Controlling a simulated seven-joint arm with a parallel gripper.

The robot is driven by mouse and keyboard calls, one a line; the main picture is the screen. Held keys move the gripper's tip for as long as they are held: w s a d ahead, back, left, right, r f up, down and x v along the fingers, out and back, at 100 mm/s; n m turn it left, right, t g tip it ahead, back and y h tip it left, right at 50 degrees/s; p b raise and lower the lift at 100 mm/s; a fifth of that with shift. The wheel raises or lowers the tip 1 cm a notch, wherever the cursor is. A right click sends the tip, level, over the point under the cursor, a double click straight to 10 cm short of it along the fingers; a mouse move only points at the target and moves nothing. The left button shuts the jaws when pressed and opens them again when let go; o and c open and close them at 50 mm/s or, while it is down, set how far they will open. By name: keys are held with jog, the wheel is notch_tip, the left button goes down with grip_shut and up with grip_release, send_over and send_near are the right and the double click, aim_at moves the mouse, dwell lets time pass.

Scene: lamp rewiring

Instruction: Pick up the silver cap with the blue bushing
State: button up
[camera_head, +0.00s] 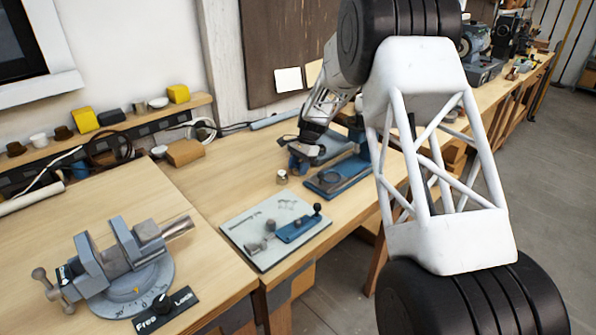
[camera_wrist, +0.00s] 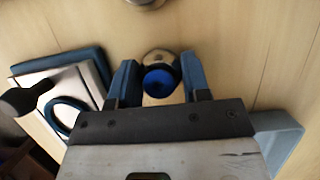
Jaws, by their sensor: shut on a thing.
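The silver cap (camera_wrist: 159,58) with the blue bushing (camera_wrist: 159,82) sits between my two blue fingers in the wrist view, with the round blue face toward the camera. My gripper (camera_wrist: 160,68) is shut on it, one finger on each side. In the head view my gripper (camera_head: 299,164) is low over the far part of the wooden bench, and the cap in it is hidden there. I cannot tell whether the cap touches the bench.
Another small silver piece (camera_head: 282,176) stands on the bench just in front of my gripper. A blue tray-like fixture (camera_head: 338,180) lies close to the right. A pale board (camera_head: 256,244) with parts lies nearer, and a grey vise (camera_head: 121,262) stands at left.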

aim_at(296, 165)
jog(key=shift+c, duration=0.8)
jog(key=shift+r, duration=0.1)
jog(key=shift+r, duration=1.4)
jog(key=shift+s+r, duration=0.2)
jog(key=shift+r, duration=0.15)
jog(key=s+d, duration=0.1)
jog(key=s, duration=0.4)
jog(key=s+d+r, duration=0.1)
jog(key=s, duration=0.4)
jog(key=s+d, duration=0.1)
jog(key=s, duration=0.4)
jog(key=shift+s+d+r, duration=0.1)
jog(key=shift+d+r, duration=0.05)
jog(key=shift+d, duration=0.25)
